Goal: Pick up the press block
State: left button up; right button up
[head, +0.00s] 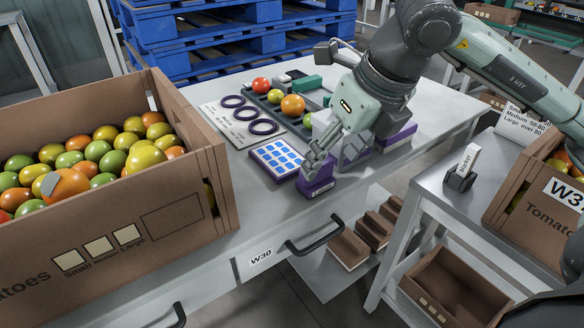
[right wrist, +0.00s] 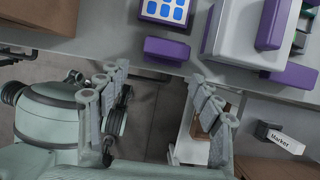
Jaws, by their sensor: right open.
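A small purple block (head: 318,184) with a pale label on its front stands near the table's front edge; it also shows in the right wrist view (right wrist: 168,50). It may be the press block, but I cannot tell for certain. My right gripper (head: 318,158) is just above and behind it in the head view and partly hides it. In the right wrist view my right gripper (right wrist: 162,88) is open, its fingers spread and empty, with the purple block beyond them. A pale grey box (right wrist: 232,38) with purple parts stands beside it. My left gripper is not in view.
A card of blue squares (head: 275,160) lies left of the purple block. Purple rings (head: 244,113) and a dark tray of tomatoes (head: 276,108) lie behind. A large tomato carton (head: 215,160) stands left. A drawer handle (head: 316,238) juts from the table front.

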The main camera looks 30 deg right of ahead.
aim_at(317, 181)
jog(key=p+x, duration=0.2)
jog(key=shift+w+f, duration=0.2)
jog(key=shift+w, duration=0.25)
jog(key=x, duration=0.2)
jog(key=p+x, duration=0.1)
jog(key=x, duration=0.1)
jog(key=shift+w+d, duration=0.2)
jog(key=shift+w, duration=0.3)
jog(key=shift+w+f, duration=0.15)
jog(key=shift+f, duration=0.25)
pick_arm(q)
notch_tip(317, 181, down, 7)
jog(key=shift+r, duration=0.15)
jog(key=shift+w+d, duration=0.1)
pick_arm(e)
jog(key=shift+c, duration=0.3)
jog(key=c, duration=0.9)
